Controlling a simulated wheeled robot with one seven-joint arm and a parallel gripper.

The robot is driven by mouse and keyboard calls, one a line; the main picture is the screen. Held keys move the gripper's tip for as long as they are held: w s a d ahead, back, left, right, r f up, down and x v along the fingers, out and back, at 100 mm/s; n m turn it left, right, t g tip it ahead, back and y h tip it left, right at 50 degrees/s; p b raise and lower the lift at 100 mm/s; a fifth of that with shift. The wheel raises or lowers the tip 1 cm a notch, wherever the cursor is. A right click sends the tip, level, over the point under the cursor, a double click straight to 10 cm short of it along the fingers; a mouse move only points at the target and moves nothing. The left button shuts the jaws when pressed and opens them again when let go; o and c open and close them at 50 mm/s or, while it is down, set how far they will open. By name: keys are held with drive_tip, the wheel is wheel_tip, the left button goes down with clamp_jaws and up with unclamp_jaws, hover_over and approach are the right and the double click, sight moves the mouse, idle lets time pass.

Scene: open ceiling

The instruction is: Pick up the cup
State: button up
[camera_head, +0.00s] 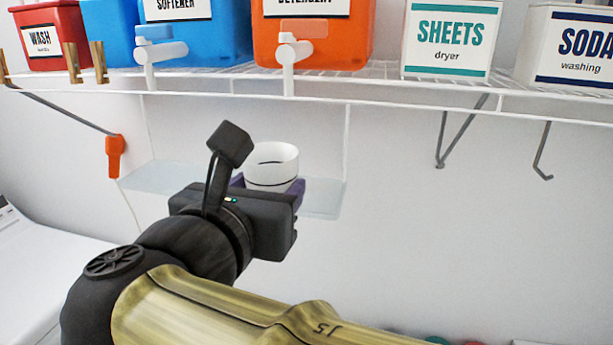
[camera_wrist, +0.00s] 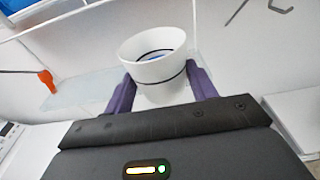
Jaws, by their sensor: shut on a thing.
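The cup (camera_head: 271,165) is white with a thin dark band and stands upright, its opening facing up. In the wrist view the cup (camera_wrist: 155,60) sits between the two purple fingers of my gripper (camera_wrist: 160,88), one finger on each side. My gripper (camera_head: 270,185) is shut on the cup in front of a clear shelf (camera_head: 150,177). In the head view my wrist hides the cup's lower part and much of the fingers. I cannot tell whether the cup's base touches the clear shelf.
A white wire shelf (camera_head: 390,108) runs above, holding a red wash box (camera_head: 48,38), a blue softener container (camera_head: 200,45), an orange detergent container (camera_head: 312,40), a sheets box (camera_head: 450,40) and a soda box (camera_head: 570,45). An orange clip (camera_head: 114,157) hangs at left.

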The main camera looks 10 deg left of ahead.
drive_tip(key=s+b, duration=0.2)
drive_tip(key=s, duration=0.8)
drive_tip(key=shift+a, duration=0.35)
drive_tip(key=shift+a+f, duration=0.1)
idle(0.5)
